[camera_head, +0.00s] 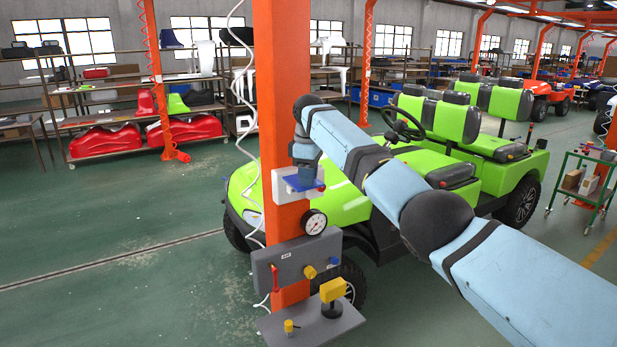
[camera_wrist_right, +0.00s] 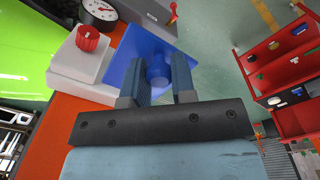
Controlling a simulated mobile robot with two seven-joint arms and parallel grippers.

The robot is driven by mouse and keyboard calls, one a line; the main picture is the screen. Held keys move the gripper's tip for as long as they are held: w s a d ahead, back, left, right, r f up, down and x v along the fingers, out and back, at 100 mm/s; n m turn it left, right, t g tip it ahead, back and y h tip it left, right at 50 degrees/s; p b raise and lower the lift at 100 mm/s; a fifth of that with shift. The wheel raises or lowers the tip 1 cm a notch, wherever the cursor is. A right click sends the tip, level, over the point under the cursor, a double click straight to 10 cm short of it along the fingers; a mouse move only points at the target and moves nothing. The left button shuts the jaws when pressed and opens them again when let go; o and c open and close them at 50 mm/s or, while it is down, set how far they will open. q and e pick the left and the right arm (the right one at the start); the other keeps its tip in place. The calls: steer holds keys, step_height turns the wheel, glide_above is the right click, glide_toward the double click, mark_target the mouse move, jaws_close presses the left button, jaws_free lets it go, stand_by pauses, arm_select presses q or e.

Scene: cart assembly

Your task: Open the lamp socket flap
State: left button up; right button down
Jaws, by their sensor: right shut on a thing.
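The lamp socket is a white box (camera_head: 309,192) on the front of the orange post, and its white housing (camera_wrist_right: 75,62) with a red knob (camera_wrist_right: 88,39) shows in the right wrist view. The blue flap (camera_head: 293,186) juts out from the box; its flat plate (camera_wrist_right: 128,49) reaches past the housing in the wrist view. My right gripper (camera_wrist_right: 163,72) is shut on the flap's round blue knob (camera_wrist_right: 158,68), with one dark finger on each side. In the head view this gripper is small and partly hidden by my arm. My left gripper is not in view.
On the orange post (camera_head: 285,100) below the socket are a round gauge (camera_head: 314,222), a grey panel (camera_head: 297,262) and a shelf (camera_head: 310,322) with a yellow part (camera_head: 333,290). A green cart (camera_head: 350,200) stands close behind. The floor at left is clear.

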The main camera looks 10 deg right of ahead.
steer(key=shift+f, duration=0.1)
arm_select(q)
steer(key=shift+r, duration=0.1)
arm_select(e)
steer(key=c, duration=0.9)
jaws_free()
steer(key=shift+c, duration=0.2)
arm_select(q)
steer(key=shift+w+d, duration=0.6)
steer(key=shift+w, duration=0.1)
arm_select(e)
step_height(320, 180, up, 14)
steer(key=shift+s, duration=0.2)
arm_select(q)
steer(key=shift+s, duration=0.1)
arm_select(e)
steer(key=shift+f, duration=0.15)
